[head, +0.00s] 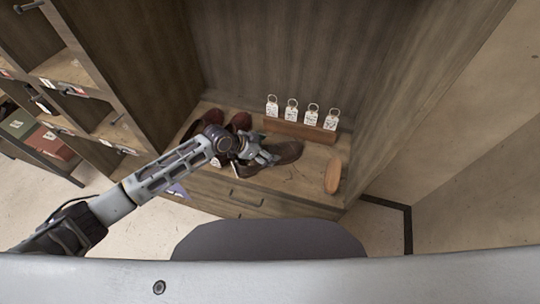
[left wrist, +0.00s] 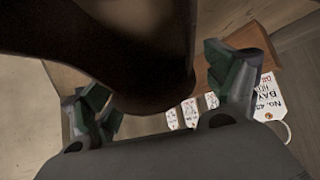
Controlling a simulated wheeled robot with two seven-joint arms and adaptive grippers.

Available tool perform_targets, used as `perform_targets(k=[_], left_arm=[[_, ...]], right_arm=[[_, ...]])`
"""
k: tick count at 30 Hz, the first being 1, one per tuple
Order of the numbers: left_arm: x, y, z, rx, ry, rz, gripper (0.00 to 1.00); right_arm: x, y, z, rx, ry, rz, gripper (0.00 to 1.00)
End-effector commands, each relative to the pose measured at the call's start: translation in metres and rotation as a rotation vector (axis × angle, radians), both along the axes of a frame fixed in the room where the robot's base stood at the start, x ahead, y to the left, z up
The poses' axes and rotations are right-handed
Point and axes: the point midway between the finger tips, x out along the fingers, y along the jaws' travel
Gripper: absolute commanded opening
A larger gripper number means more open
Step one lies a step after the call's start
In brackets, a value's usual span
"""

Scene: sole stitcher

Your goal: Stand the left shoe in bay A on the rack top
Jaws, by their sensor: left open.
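My left gripper (head: 266,156) reaches in from the left over the wooden rack top (head: 308,185). It is open, right by a brown shoe (head: 284,155) lying near the middle. In the left wrist view a large dark brown shoe (left wrist: 150,55) fills the space between the spread, green-padded fingers; I cannot tell whether they touch it. Two more dark reddish-brown shoes, one at the back (head: 240,121) and one further left (head: 208,120), are partly hidden by my arm. I cannot tell which is the left shoe. My right gripper is out of view.
A wooden block (head: 290,128) with several ringed white tags stands behind the shoe; one tag (left wrist: 268,97) reads "BAY" in the left wrist view. A tan oval wooden piece (head: 333,175) lies at the right. Tall wooden panels close the back and sides. Shelving (head: 85,75) stands left.

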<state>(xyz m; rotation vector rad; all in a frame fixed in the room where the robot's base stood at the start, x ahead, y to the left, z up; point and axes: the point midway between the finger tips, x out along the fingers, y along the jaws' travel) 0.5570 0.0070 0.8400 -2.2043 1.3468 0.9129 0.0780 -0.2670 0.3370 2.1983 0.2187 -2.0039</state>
Motion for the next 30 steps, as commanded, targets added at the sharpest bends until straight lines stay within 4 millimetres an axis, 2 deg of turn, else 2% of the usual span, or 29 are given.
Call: perform_targets(k=[8, 11, 23, 26, 27, 30], left_arm=[[-0.0001, 0.0003, 0.0, 0.0, 0.0, 0.0, 0.87], [-0.0002, 0.0002, 0.0, 0.0, 0.0, 0.0, 0.77], [-0.0004, 0.0003, -0.0003, 0.001, 0.001, 0.001, 0.25], [-0.0005, 0.0004, -0.0006, 0.0, 0.002, 0.0, 0.22], [0.0001, -0.0002, 0.0008, -0.002, 0.0, 0.001, 0.17], [0.0, 0.0, 0.0004, -0.001, 0.0, 0.001, 0.16]], right_arm=[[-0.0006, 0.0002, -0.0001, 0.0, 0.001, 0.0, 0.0], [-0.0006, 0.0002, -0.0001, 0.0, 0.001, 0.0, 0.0], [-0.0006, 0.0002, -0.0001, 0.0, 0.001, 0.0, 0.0], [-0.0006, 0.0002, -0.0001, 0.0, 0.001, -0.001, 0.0], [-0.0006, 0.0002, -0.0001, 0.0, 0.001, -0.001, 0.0], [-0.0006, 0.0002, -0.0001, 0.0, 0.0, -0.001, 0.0]])
